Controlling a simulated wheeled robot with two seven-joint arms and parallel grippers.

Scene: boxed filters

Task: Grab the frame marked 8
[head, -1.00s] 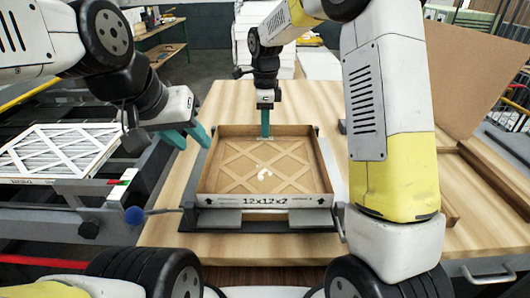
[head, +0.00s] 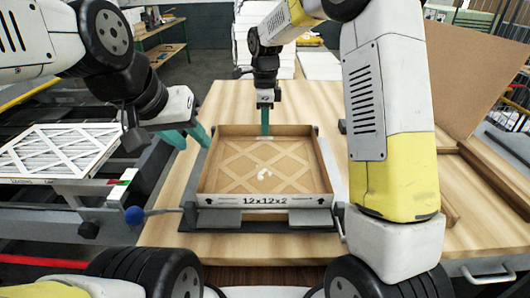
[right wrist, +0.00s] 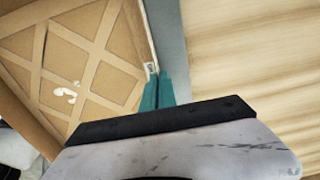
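An open cardboard frame (head: 267,201) printed "12x12x2" on its front wall lies on the table, with crossed strips inside. I cannot read an 8 on it. My right gripper (head: 265,130) points down at the middle of its far wall. In the right wrist view the teal fingers (right wrist: 158,92) are close together in line with the wall of the frame (right wrist: 148,40) and look closed on it. A small white mark sits beside them. My left gripper (head: 187,137) is open and empty, left of the frame's far left corner.
The frame sits in a grey metal fixture (head: 265,219) on the wooden table (head: 232,100). A brown board (head: 470,75) leans at right.

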